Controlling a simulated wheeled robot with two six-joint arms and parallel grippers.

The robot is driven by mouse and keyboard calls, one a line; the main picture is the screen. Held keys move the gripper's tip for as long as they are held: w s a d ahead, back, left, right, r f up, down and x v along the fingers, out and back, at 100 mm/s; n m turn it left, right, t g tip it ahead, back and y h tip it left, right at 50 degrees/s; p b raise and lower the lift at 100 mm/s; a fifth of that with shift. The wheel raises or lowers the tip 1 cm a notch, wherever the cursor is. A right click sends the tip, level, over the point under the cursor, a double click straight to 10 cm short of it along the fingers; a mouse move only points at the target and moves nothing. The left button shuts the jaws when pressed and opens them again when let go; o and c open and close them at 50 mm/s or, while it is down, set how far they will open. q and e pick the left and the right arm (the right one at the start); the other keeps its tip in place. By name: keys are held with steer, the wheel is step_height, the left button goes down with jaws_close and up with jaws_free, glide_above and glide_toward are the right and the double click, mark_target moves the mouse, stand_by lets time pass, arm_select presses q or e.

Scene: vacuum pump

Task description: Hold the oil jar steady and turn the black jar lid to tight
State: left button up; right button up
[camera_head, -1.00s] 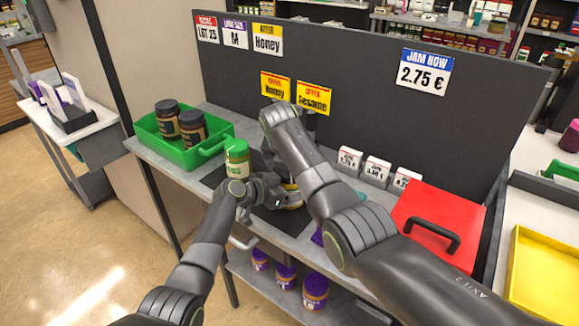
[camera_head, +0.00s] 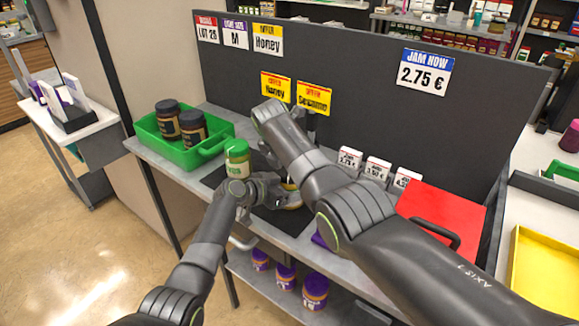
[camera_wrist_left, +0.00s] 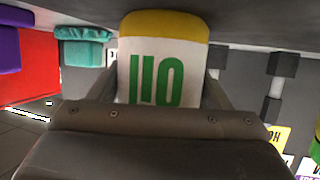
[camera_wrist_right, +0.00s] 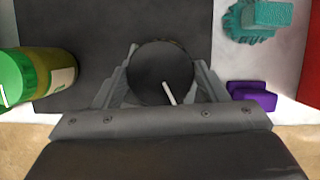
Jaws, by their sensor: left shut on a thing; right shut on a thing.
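The oil jar, with a white label, green OIL lettering and a yellow band, fills the middle of the left wrist view (camera_wrist_left: 163,70). My left gripper (camera_head: 275,190) is shut around its sides. In the head view my arms and gripper hide most of the jar. The black jar lid (camera_wrist_right: 158,68) is round and dark in the right wrist view, with a short white mark (camera_wrist_right: 168,94) near its lower edge. My right gripper (camera_wrist_right: 162,80) is shut on the lid from above, one finger on each side. In the head view the lid is hidden behind my right arm.
A green-lidded jar (camera_head: 237,158) stands close to the left of my left gripper. A green crate (camera_head: 205,158) holds two dark jars. A teal sponge (camera_wrist_right: 272,14) and a purple block (camera_wrist_right: 252,95) lie to the right. A red box (camera_head: 440,212) stands farther right.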

stand_by(0.3)
steer(key=o, duration=1)
steer(key=shift+r, duration=0.1)
steer(key=v, duration=1.1)
steer(key=shift+a+r, duration=0.2)
steer(key=shift+r, duration=0.15)
steer(key=shift+s, duration=0.1)
